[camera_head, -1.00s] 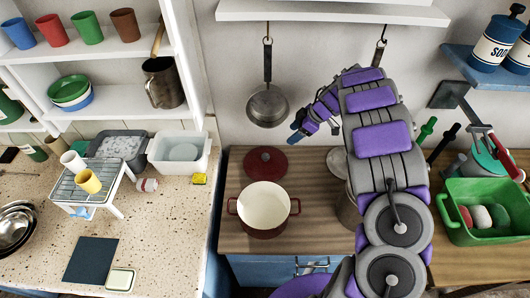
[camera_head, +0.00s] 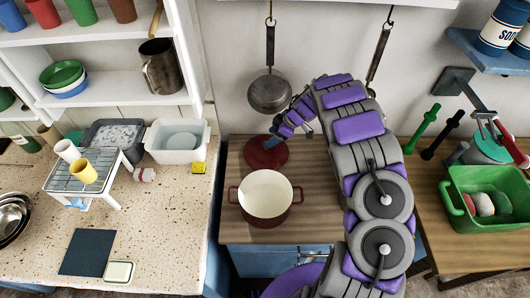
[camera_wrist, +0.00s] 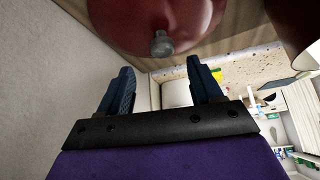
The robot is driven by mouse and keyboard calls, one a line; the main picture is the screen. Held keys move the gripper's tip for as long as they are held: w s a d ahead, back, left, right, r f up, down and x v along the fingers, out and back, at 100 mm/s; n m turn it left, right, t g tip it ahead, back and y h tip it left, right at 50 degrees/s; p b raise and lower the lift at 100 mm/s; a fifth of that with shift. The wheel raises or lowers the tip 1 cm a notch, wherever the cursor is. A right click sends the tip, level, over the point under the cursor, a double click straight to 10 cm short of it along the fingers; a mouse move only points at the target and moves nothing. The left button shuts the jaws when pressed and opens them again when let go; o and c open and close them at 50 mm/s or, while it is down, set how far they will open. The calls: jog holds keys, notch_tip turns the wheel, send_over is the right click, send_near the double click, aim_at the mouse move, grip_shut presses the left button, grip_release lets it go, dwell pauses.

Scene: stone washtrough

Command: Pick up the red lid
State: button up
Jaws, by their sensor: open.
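The dark red lid (camera_head: 262,158) lies on the wooden counter behind the red pot, below the hanging pan. In the wrist view the lid (camera_wrist: 185,18) fills the top, with its grey knob (camera_wrist: 161,44) just beyond the fingertips and roughly centred between them. My gripper (camera_wrist: 159,72) is open with nothing between its fingers. In the head view my gripper (camera_head: 272,142) is at the lid's back right and covers part of it; the knob cannot be made out there. The red pot (camera_head: 265,214) with a cream inside stands open in front of the lid.
A pan (camera_head: 270,94) hangs on the wall above the lid. A white tub (camera_head: 177,150) and a wire rack (camera_head: 82,180) with cups stand on the speckled counter to the left. A green basin (camera_head: 463,230) is at the right. My arm hides the counter right of the lid.

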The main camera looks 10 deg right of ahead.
aim_at(266, 149)
jog(key=x, duration=0.1)
jog(key=b+x, duration=0.1)
jog(key=x, duration=0.2)
jog(key=shift+s+d+f, duration=0.25)
jog(key=shift+f, duration=0.25)
jog(key=shift+a+r, duration=0.1)
jog(key=shift+a, duration=0.15)
jog(key=shift+c, duration=0.6)
jog(key=shift+a, duration=0.1)
jog(key=c, duration=0.3)
jog(key=shift+d, duration=0.2)
grip_shut()
